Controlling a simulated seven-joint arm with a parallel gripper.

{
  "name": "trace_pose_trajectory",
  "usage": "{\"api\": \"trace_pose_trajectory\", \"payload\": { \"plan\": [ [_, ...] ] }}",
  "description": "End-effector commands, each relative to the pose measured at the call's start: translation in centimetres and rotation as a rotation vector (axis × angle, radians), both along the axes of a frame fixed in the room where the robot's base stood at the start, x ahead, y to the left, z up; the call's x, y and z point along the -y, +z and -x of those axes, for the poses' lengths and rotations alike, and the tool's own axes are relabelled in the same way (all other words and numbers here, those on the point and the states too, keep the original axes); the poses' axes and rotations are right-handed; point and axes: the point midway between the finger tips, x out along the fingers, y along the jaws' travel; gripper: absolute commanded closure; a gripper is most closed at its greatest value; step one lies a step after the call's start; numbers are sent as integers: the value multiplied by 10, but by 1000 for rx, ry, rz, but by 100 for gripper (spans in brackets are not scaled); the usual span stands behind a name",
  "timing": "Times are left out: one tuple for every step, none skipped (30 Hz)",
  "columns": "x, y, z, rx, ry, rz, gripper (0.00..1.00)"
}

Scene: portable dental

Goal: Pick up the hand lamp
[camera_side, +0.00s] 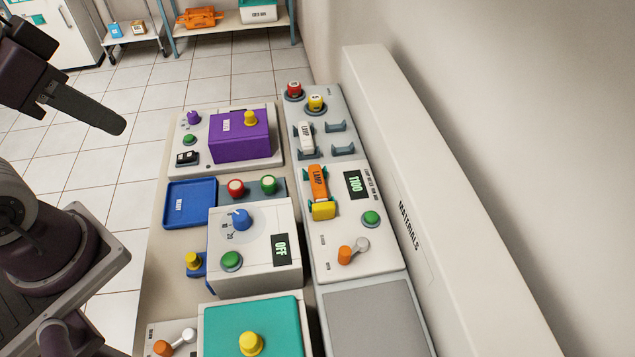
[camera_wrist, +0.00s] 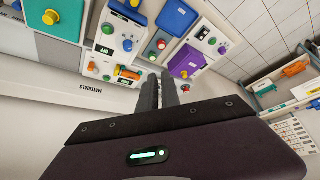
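Two items marked LAMP sit on the right-hand bench unit in the side view. One is orange with a yellow end (camera_side: 317,184), lying in blue-green holders; it also shows in the wrist view (camera_wrist: 127,73). The other is white (camera_side: 306,137), lying in grey cradles just behind the orange one. I cannot tell which is meant by the hand lamp. My gripper (camera_side: 117,124) is at the upper left of the side view, well away from both. In the wrist view, its fingers (camera_wrist: 159,82) appear together with nothing between them.
A purple box (camera_side: 240,137), a blue tray (camera_side: 190,203) and a white box with a blue knob (camera_side: 255,250) stand left of the lamps. Red and yellow knobs sit behind them. A raised materials panel (camera_side: 415,200) borders the right side. One pair of grey cradles (camera_side: 340,147) is empty.

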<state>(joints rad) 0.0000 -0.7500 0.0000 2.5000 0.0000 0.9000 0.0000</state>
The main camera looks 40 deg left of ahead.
Motion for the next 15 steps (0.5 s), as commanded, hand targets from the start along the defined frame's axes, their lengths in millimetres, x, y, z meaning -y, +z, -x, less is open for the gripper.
{"api": "trace_pose_trajectory", "payload": {
  "plan": [
    [0,0,0,0,0,0,80],
    [0,0,0,0,0,0,74],
    [0,0,0,0,0,0,67],
    [0,0,0,0,0,0,61],
    [0,0,0,0,0,0,55],
    [0,0,0,0,0,0,51],
    [0,0,0,0,0,0,51],
    [0,0,0,0,0,0,51],
    [0,0,0,0,0,0,51],
    [0,0,0,0,0,0,51],
    [0,0,0,0,0,0,51],
    [0,0,0,0,0,0,51],
    [0,0,0,0,0,0,51],
    [0,0,-1,-1,1,2,51],
    [1,2,-4,-8,9,9,51]
  ]
}}
